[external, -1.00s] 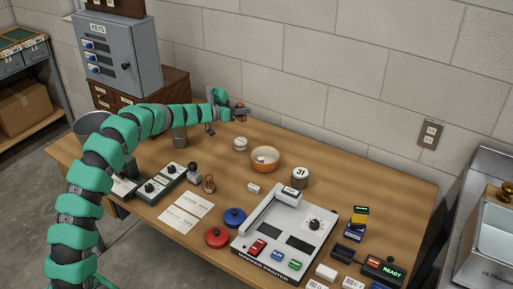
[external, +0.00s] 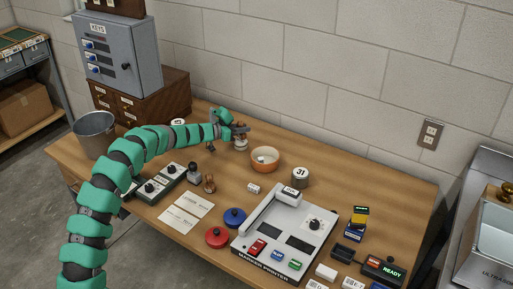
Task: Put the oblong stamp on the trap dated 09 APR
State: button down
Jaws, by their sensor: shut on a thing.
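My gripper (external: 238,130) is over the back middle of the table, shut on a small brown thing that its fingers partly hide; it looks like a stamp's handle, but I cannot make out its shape. It is directly above or in front of a small pale round pot (external: 240,146); I cannot tell whether they touch. A dark-handled stamp with a grey block (external: 194,174) and a small brown wooden stamp (external: 209,184) stand at the table's middle left. Two pale printed cards (external: 177,220) (external: 194,204) lie in front of them. Their dates are too small to read.
An orange bowl (external: 265,160) and a tin marked 31 (external: 300,178) stand right of my gripper. A marker printer (external: 285,235) fills the front right, with red (external: 217,237) and blue (external: 234,217) round pads beside it. Dark control boxes (external: 158,183) stand at left. The back right table is clear.

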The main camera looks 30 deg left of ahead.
notch_tip(320, 180, down, 2)
jog(key=shift+r, duration=0.1)
jog(key=c, duration=1.2)
grip_release()
jog(key=shift+c, duration=0.2)
jog(key=p+v, duration=0.2)
jog(key=v, duration=1)
